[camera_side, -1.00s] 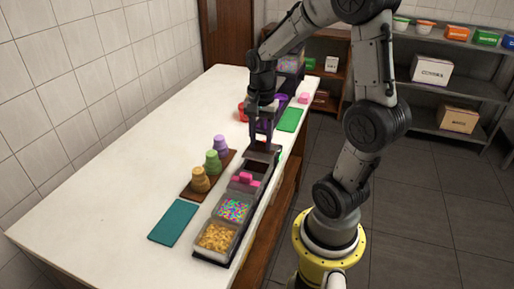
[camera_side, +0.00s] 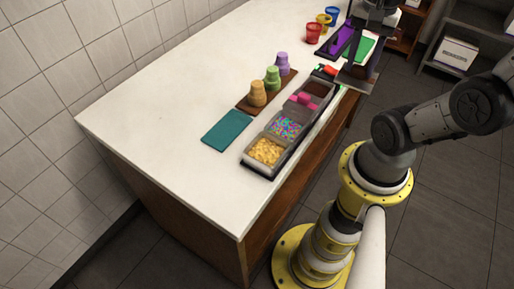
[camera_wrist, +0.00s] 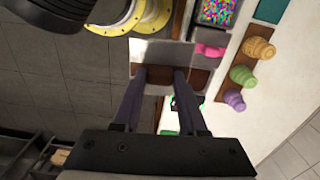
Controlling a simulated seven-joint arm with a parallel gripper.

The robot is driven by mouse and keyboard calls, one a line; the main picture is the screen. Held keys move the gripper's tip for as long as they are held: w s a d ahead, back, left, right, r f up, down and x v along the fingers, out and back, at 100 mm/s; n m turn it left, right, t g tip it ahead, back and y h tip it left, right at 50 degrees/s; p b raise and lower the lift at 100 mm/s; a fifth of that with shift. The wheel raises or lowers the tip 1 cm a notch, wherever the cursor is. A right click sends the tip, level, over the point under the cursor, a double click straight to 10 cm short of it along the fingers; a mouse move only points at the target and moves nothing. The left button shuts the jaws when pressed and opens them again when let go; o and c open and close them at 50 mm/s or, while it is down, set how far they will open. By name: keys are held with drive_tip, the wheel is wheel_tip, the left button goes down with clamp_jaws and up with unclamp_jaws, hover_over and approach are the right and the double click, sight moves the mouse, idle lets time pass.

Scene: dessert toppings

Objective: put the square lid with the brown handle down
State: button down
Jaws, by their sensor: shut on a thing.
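My gripper (camera_side: 358,68) is shut on the brown handle (camera_wrist: 158,75) of a square grey lid (camera_side: 356,79). In the side view it holds the lid in the air around the far right end of the long dark topping tray (camera_side: 262,174). The lid (camera_wrist: 165,50) lies across both fingertips in the wrist view and hides part of what is beneath it. The tray has yellow pieces (camera_side: 265,152), coloured sprinkles (camera_side: 285,127), a lid with a pink handle (camera_side: 303,100) and a dark brown filling (camera_side: 319,88).
A teal mat (camera_side: 228,130) lies left of the tray. Beside it, a brown board (camera_side: 246,105) holds stacked cones (camera_side: 258,93). Cups (camera_side: 313,33), a purple tray (camera_side: 340,42) and a green mat (camera_side: 364,49) are at the far end. The near-left white tabletop (camera_side: 160,110) is clear.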

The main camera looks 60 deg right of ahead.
sight(338, 81)
drive_tip(key=w+a+n, duration=0.1)
drive_tip(key=a+n, duration=0.1)
drive_tip(key=w+a+f+n, duration=0.1)
drive_tip(key=w+a+n, duration=0.1)
drive_tip(key=shift+f+n, duration=0.1)
drive_tip(key=shift+n, duration=0.2)
drive_tip(key=s+a+f+n, duration=0.2)
drive_tip(key=s+a+n, duration=0.1)
drive_tip(key=a+n, duration=1.1)
drive_tip(key=shift+m, duration=0.7)
drive_tip(key=w+a+f, duration=0.6)
drive_tip(key=a, duration=0.1)
drive_tip(key=w+a+f, duration=0.3)
drive_tip(key=shift+w+a, duration=0.3)
drive_tip(key=shift+w+a+f, duration=0.25)
drive_tip(key=shift+w+f, duration=0.05)
drive_tip(key=shift+f, duration=0.1)
drive_tip(key=shift+w+a+f, duration=0.1)
drive_tip(key=shift+f, duration=0.8)
drive_tip(key=shift+w+a+f, duration=0.1)
drive_tip(key=shift+f, duration=0.8)
drive_tip(key=shift+f, duration=0.2)
